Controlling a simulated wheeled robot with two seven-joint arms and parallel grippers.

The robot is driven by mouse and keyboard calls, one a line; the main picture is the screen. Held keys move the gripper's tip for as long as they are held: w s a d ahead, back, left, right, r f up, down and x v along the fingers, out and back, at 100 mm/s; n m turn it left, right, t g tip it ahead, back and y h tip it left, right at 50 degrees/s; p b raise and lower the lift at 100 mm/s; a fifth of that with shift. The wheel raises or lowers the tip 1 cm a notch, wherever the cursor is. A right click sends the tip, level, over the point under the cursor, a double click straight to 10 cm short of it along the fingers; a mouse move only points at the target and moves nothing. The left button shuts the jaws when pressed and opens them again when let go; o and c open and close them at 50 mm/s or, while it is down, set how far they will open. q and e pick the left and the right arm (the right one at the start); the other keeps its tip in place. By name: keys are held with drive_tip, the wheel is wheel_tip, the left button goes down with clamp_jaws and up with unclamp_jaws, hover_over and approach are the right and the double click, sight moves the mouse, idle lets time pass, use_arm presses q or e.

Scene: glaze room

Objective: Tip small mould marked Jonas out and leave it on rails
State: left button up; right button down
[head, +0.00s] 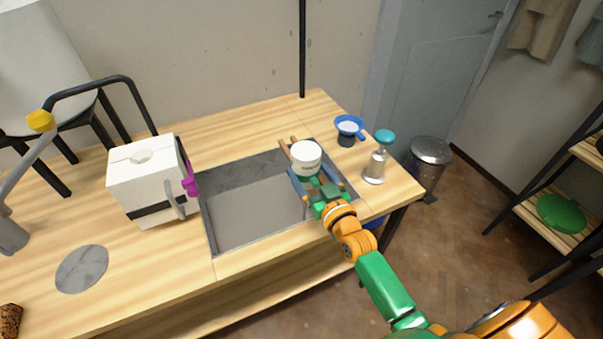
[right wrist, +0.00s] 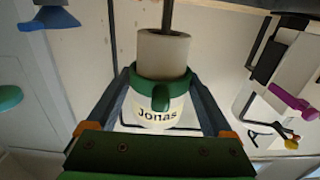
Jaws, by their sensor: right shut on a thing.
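The small white mould (head: 306,158) is between the fingers of my right gripper (head: 318,190), over the right end of the grey trough (head: 222,247). In the right wrist view my fingers close on the mould's green band, and the label "Jonas" (right wrist: 157,114) faces me. That view looks upside down while the label reads upright, so the mould seems inverted. A narrower pale neck (right wrist: 163,52) sticks out towards the trough. A brownish strip beyond it may be a stream or a rail; I cannot tell. Brown rails (head: 285,149) show behind the mould, partly hidden. My left gripper is not in view.
A white block mould (head: 140,178) with a magenta clamp stands left of the trough. A blue sieve (head: 350,122) on a dark cup and a teal-topped bottle (head: 376,165) stand close on the right. A round grey disc (head: 82,269) lies front left.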

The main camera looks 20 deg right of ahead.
drive_tip(key=d+f+b, duration=0.2)
drive_tip(key=d, duration=0.1)
drive_tip(key=shift+w+d+f+b, duration=0.1)
drive_tip(key=shift+d+b, duration=0.25)
drive_tip(key=shift+d, duration=0.2)
drive_tip(key=shift+f+b, duration=0.4)
drive_tip(key=shift+f, duration=0.15)
idle(0.4)
unclamp_jaws()
drive_tip(key=shift+s, duration=0.2)
